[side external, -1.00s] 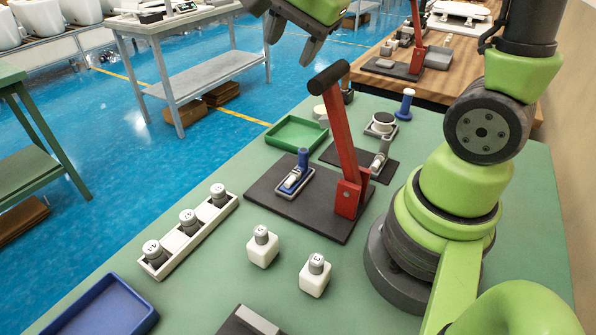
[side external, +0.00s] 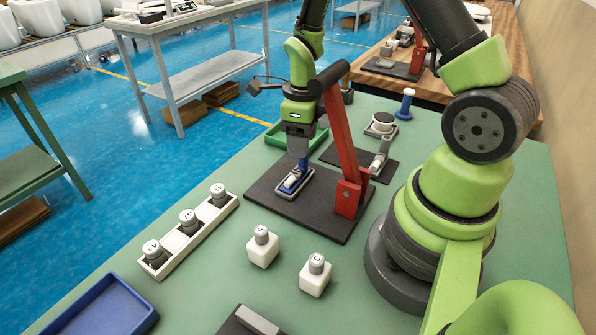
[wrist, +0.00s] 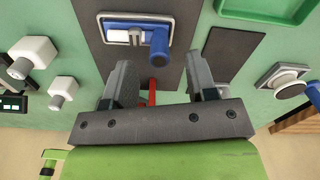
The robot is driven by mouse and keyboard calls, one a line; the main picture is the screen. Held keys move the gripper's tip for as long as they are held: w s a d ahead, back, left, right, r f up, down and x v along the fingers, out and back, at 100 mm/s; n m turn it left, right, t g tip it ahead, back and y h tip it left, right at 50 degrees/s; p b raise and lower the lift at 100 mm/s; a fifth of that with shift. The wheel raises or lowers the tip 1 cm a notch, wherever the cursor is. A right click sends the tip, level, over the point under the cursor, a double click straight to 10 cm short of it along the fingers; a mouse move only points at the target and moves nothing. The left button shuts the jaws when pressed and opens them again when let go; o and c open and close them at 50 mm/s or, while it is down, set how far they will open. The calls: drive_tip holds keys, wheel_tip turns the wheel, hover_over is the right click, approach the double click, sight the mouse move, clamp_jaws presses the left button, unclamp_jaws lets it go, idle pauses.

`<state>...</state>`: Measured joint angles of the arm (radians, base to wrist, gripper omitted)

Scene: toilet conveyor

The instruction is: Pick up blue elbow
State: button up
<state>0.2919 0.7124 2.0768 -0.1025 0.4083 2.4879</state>
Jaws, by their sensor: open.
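The red lever (side external: 341,135) with a black handle stands close beside my gripper. A green tray (side external: 272,134) lies behind. White bottles (side external: 263,247) stand in front, a bottle rack (side external: 190,238) at left, and a blue tray (side external: 105,308) at the front left.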

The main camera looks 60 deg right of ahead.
sight(296, 171)
drive_tip(key=shift+f, duration=1.6)
drive_tip(key=shift+c, duration=0.2)
clamp_jaws()
drive_tip(key=shift+r, duration=0.15)
